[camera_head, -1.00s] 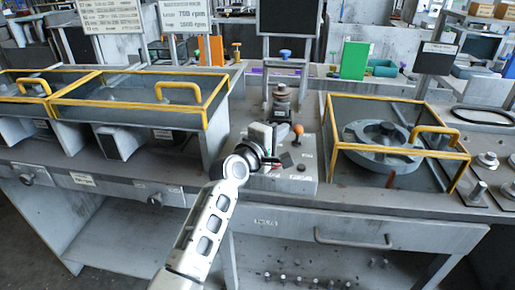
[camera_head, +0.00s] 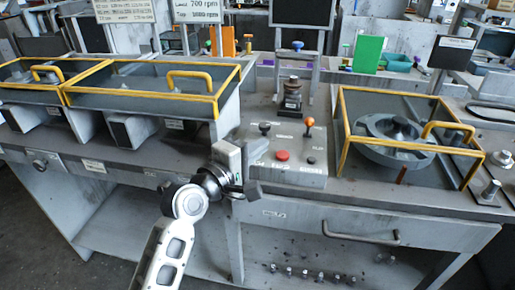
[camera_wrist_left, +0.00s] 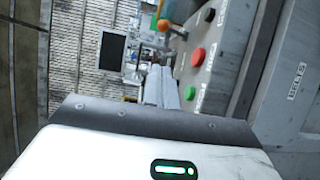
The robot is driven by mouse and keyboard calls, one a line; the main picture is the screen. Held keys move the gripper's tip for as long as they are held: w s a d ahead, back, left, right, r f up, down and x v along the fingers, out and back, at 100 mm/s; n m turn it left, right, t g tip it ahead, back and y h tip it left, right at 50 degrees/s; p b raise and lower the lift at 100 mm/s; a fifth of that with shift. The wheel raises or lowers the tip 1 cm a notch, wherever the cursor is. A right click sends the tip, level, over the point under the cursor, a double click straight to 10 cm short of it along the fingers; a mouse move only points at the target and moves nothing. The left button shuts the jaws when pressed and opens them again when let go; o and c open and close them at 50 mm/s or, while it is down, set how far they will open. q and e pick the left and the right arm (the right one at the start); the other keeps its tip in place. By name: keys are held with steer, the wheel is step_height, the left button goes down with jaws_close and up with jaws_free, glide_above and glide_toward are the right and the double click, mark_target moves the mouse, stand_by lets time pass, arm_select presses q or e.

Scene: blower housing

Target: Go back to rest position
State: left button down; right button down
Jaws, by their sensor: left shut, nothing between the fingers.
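My left gripper (camera_head: 248,188) is in front of the workbench's front edge, to the lower left of the grey control box (camera_head: 300,178). Its fingers are shut and hold nothing, and they also show in the left wrist view (camera_wrist_left: 161,88). The gripper looks apart from the box. The box bears a red button (camera_head: 282,155), an orange-topped lever (camera_head: 308,123) and a black-topped lever (camera_head: 264,128). The wrist view shows the red button (camera_wrist_left: 198,57) and a green button (camera_wrist_left: 189,92) to the right of the fingers. My right gripper is not in view.
A yellow-framed cover (camera_head: 345,140) over a round grey housing (camera_head: 385,152) stands right of the box. Yellow-framed covers (camera_head: 140,92) stand at left. A drawer with a handle (camera_head: 360,236) is below the bench top. The floor space at lower left looks clear.

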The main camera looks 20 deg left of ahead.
arm_select(q)
steer(key=s+f+m+g+y, duration=0.3)
steer(key=s+f+m+g, duration=0.3)
steer(key=s+f+m, duration=1)
steer(key=s+f, duration=0.5)
steer(key=f, duration=0.4)
steer(key=shift+s+m, duration=0.3)
steer(key=shift+s, duration=0.1)
steer(key=shift+a, duration=0.1)
